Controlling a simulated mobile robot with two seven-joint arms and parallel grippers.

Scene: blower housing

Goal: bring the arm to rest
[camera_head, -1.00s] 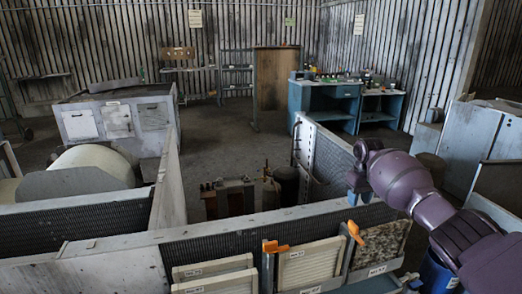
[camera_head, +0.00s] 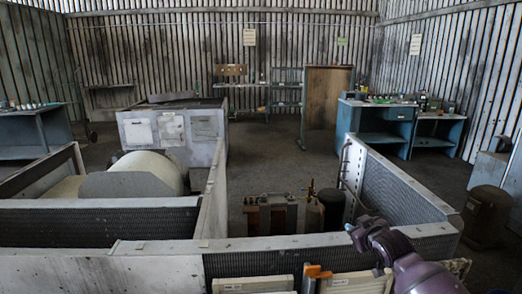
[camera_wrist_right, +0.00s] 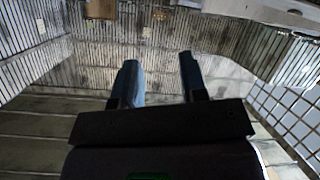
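My right arm, purple, comes in at the lower right of the head view. Its gripper is at the small blue-grey end (camera_head: 352,228), in front of the grey enclosure wall, and its fingers are hard to make out there. In the right wrist view the gripper (camera_wrist_right: 158,60) has two blue fingers standing well apart with nothing between them, so it is open and empty. My left arm and gripper are not in view.
Close in front, a grey housing wall (camera_head: 150,248) holds pale filter panels (camera_head: 252,286) and an orange handle (camera_head: 318,271). A perforated side wall (camera_head: 395,190) stands near the right arm. Blue workbenches (camera_head: 382,125) stand farther back. Open floor (camera_head: 275,165) lies between.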

